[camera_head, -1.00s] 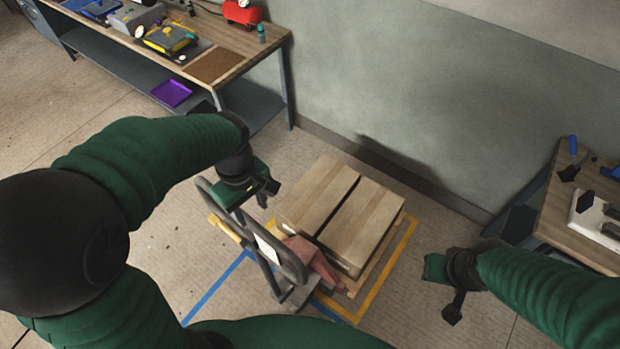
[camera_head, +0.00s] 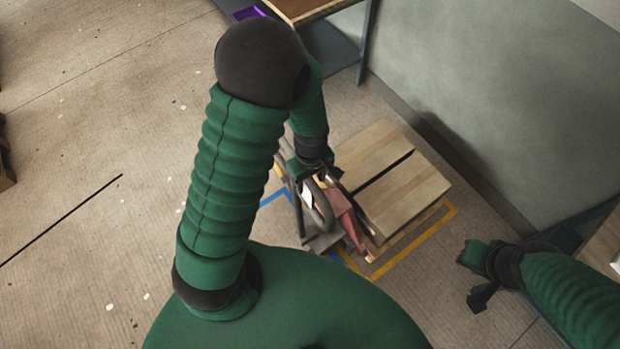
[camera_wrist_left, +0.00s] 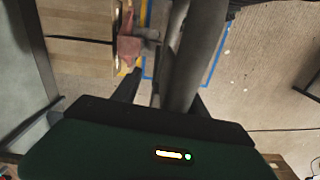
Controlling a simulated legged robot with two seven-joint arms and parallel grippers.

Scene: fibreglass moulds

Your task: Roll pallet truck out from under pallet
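The pallet truck (camera_head: 339,203) has a red body and a grey loop handle (camera_head: 322,208). It stands at the near-left end of the wooden pallet (camera_head: 410,232), which carries light wooden boxes or slabs (camera_head: 412,185). My left gripper (camera_head: 318,172) is at the top of the handle. In the left wrist view the grey handle (camera_wrist_left: 188,60) runs between spread dark fingers (camera_wrist_left: 165,95), with a gap on one side. The red body (camera_wrist_left: 130,48) shows beyond. My right gripper (camera_head: 478,275) hangs empty to the right of the pallet; its finger opening is unclear. The truck's forks are hidden.
Yellow floor tape (camera_head: 415,243) borders the pallet, and blue tape (camera_head: 273,197) runs near the truck. A grey wall (camera_head: 490,100) stands close behind the pallet. A workbench (camera_head: 298,8) is at the top. The floor at left is open.

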